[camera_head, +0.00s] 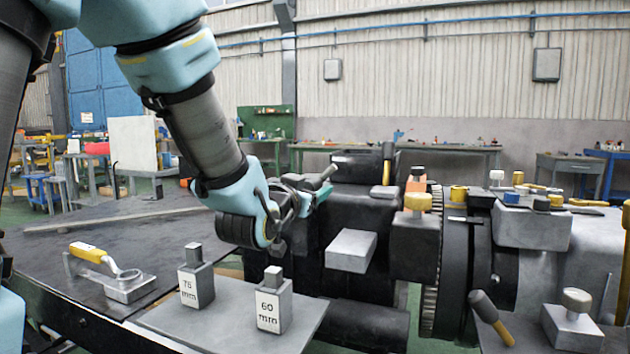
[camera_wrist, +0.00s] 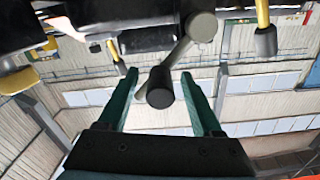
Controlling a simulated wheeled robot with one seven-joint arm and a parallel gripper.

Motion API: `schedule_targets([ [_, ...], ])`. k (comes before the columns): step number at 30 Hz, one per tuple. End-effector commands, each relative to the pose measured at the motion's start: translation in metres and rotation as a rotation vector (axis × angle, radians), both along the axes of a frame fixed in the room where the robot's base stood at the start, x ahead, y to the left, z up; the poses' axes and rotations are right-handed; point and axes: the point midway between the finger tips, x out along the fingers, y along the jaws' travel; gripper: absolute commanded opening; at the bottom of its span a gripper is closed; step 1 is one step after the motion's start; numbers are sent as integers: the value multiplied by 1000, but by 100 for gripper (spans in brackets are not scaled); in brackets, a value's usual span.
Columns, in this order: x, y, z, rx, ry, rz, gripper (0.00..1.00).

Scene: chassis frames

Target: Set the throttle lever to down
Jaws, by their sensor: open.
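A grey lever with a dark cylindrical knob (camera_wrist: 160,90), which I take for the throttle lever, shows in the wrist view. Its arm slants up right to a round grey hub (camera_wrist: 201,27) on a dark body. My gripper (camera_wrist: 159,78) is open, with one teal finger on each side of the knob and visible gaps on both sides. In the head view my gripper (camera_head: 306,193) is at the left end of the dark machine (camera_head: 360,215). A grey lever end (camera_head: 324,177) shows beside the fingers there; the rest is partly hidden by them.
A grey block (camera_head: 351,250) juts from the machine right of my gripper. Below stand two blocks, marked 75 mm (camera_head: 196,283) and 60 mm (camera_head: 273,305), on a grey plate. A yellow-handled tool (camera_head: 105,265) lies left. Yellow-stemmed black knobs (camera_wrist: 265,40) hang nearby in the wrist view.

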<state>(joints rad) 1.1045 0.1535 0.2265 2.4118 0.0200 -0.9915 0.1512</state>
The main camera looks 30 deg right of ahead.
Motion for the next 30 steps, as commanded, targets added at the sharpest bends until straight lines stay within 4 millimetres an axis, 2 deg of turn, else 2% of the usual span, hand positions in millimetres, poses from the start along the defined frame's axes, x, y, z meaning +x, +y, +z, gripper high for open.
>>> schedule_targets([
  [6,13,-16,0,0,0,1,67],
  [16,15,-19,0,0,0,1,67],
  [30,15,-19,0,0,0,0,15],
])
